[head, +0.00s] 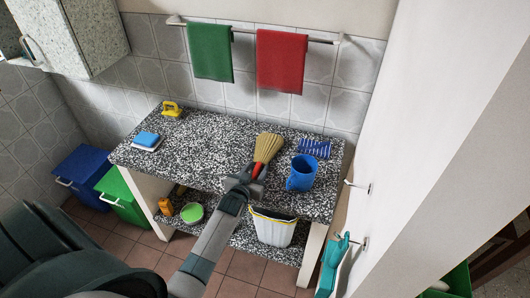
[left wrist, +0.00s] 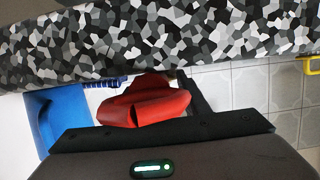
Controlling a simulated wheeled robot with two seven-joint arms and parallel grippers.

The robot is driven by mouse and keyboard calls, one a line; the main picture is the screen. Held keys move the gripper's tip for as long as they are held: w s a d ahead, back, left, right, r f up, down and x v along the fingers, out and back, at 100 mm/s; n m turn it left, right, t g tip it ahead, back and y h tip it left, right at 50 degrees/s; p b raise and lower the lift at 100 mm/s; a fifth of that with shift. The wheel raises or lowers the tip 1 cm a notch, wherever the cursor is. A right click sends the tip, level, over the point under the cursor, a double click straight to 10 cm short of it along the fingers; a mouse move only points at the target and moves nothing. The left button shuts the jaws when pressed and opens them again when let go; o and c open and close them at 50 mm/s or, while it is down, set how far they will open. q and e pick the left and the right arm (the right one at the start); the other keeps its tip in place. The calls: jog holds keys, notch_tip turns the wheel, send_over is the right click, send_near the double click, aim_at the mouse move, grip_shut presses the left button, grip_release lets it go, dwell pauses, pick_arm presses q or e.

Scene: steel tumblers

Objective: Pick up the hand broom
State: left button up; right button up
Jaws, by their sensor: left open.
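The hand broom (head: 267,148) has tan bristles and a red handle, and lies on the speckled countertop (head: 205,150). Its bristles point to the back wall and its red end faces me. My left gripper (head: 255,175) is open at the red handle. In the left wrist view the red handle (left wrist: 147,103) shows just past the gripper body, with one dark finger beside it on the right. I cannot tell whether the finger touches it. My right gripper is not in view.
A blue sponge (head: 147,139) and a yellow item (head: 172,108) are on the left. The countertop's middle left is clear. A white bucket (head: 273,228) stands below.

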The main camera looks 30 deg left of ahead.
aim_at(256, 169)
pick_arm(q)
jog(key=c, duration=0.8)
jog(key=shift+r, duration=0.1)
notch_tip(256, 169, up, 10)
jog(key=shift+f+b, duration=0.1)
jog(key=shift+b, duration=0.6)
grip_shut()
